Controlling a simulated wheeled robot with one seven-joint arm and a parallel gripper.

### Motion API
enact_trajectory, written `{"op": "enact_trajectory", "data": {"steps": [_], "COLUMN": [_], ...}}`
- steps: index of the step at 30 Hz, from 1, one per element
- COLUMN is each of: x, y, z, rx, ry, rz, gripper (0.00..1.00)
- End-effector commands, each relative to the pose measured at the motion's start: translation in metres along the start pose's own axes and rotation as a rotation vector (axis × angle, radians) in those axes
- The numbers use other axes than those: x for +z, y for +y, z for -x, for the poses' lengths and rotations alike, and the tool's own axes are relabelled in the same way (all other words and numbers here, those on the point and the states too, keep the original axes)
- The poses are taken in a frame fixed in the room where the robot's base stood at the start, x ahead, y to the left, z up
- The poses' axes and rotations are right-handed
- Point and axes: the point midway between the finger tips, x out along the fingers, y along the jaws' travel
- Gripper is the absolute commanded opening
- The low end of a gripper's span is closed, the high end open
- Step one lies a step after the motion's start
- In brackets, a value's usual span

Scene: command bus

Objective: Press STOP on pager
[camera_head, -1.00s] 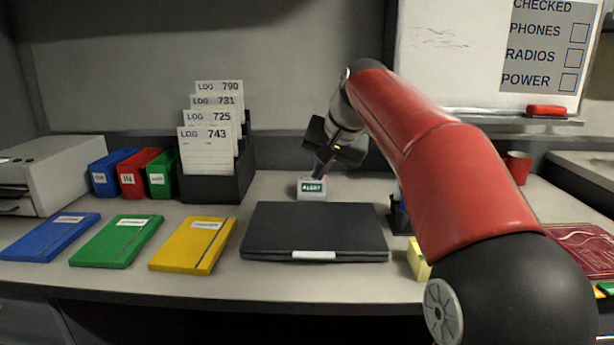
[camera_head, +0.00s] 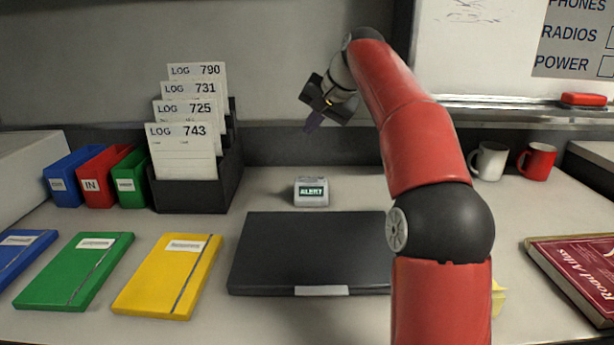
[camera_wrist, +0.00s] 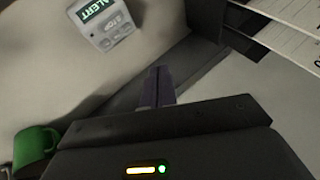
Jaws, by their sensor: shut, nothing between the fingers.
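The pager (camera_head: 311,192) is a small light grey box on the desk behind the black laptop, its green screen reading ALERT. In the wrist view the pager (camera_wrist: 104,22) is at the top left, with a grey STOP button (camera_wrist: 117,24) beside the screen. My gripper (camera_head: 313,122) is raised above and behind the pager, apart from it, with its fingers pointing down. The fingers (camera_wrist: 158,82) are together and empty in the wrist view.
A closed black laptop (camera_head: 310,250) lies in front of the pager. A black file holder (camera_head: 228,175) with tall log cards stands to the left. A white mug (camera_head: 489,161) and a red mug (camera_head: 537,161) stand at right. The desk around the pager is clear.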

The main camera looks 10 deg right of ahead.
Motion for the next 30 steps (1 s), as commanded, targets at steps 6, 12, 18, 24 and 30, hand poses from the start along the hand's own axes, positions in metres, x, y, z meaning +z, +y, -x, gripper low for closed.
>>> {"op": "enact_trajectory", "data": {"steps": [6,12,18,24,30], "x": [0.001,0.010,0.027,0.038,0.044], "y": [0.001,0.010,0.028,0.038,0.044], "z": [-0.002,-0.013,-0.039,-0.053,-0.061], "rx": [0.001,0.002,0.001,0.001,0.001], "ry": [-0.001,-0.002,0.000,0.001,-0.001], "rz": [0.000,-0.001,0.001,0.001,0.000], "gripper": [0.00,0.00,0.00,0.00,0.00]}}
